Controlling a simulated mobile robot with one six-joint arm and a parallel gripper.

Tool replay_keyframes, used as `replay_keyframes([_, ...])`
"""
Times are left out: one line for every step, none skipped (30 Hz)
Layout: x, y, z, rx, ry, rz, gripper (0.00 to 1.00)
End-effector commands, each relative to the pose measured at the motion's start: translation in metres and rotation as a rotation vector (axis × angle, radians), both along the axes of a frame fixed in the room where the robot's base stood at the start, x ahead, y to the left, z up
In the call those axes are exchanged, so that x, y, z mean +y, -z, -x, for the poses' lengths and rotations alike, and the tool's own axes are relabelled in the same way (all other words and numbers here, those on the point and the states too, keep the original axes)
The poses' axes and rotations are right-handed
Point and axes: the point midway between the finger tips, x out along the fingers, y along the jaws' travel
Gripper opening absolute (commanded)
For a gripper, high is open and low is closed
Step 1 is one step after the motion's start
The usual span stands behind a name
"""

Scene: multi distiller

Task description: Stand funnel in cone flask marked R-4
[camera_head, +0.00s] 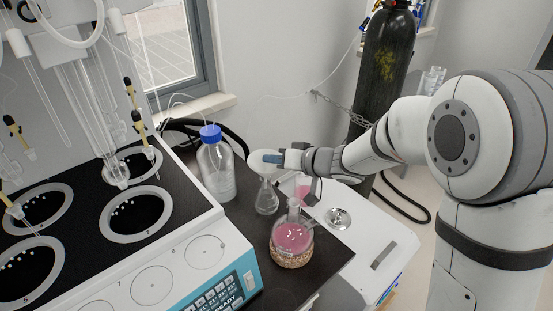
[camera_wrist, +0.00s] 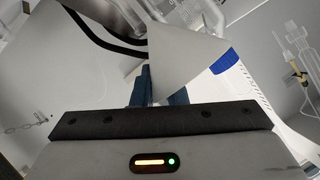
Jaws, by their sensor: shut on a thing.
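My gripper (camera_head: 278,158) is shut on the pale funnel (camera_head: 262,163), its blue fingertips at the funnel's side. In the wrist view the funnel is a grey cone (camera_wrist: 185,58) against the blue fingers (camera_wrist: 158,90). A clear cone flask (camera_head: 266,200) stands upright on the dark bench top directly below the funnel in the head view. The funnel's lower end overlaps the flask's neck; I cannot tell whether its stem is inside. Another vessel with pink contents (camera_head: 303,187) stands to the right, partly hidden by my gripper. No R-4 mark is legible.
A blue-capped bottle (camera_head: 217,172) stands close left of the clear flask. A round flask of pink liquid (camera_head: 291,237) sits on a cork ring (camera_head: 291,259) in front. A shiny round item (camera_head: 338,218) lies to the right. The distiller (camera_head: 150,255) fills the left; a gas cylinder (camera_head: 385,75) stands behind.

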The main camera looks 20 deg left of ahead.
Motion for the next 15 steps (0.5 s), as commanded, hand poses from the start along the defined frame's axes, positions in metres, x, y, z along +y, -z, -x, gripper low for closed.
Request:
replay_keyframes([-0.0001, 0.0017, 0.0000, 0.000, 0.000, 0.000, 0.00])
replay_keyframes([0.0000, 0.0023, 0.0000, 0.000, 0.000, 0.000, 0.00])
replay_keyframes([0.0000, 0.0032, 0.0000, 0.000, 0.000, 0.000, 0.00])
replay_keyframes([0.0000, 0.0038, 0.0001, 0.000, 0.000, 0.000, 0.00])
replay_keyframes([-0.0001, 0.0044, 0.0000, 0.000, 0.000, 0.000, 0.00])
replay_keyframes([-0.0001, 0.0051, 0.0001, 0.000, 0.000, 0.000, 0.00])
replay_keyframes([-0.0001, 0.0057, 0.0000, 0.000, 0.000, 0.000, 0.00])
replay_keyframes([-0.0001, 0.0064, 0.0000, 0.000, 0.000, 0.000, 0.00])
replay_keyframes([-0.0001, 0.0072, 0.0000, 0.001, 0.000, 0.000, 0.00])
replay_keyframes([-0.0001, 0.0078, 0.0000, 0.001, 0.000, 0.000, 0.00])
replay_keyframes([-0.0001, 0.0084, 0.0000, 0.001, 0.000, 0.000, 0.00])
replay_keyframes([-0.0001, 0.0089, 0.0000, 0.001, 0.000, 0.000, 0.00])
replay_keyframes([-0.0001, 0.0093, 0.0000, 0.001, 0.000, 0.000, 0.00])
replay_keyframes([-0.0001, 0.0095, -0.0001, 0.001, 0.000, 0.000, 0.00])
replay_keyframes([-0.0001, 0.0096, 0.0000, 0.001, 0.000, 0.000, 0.00])
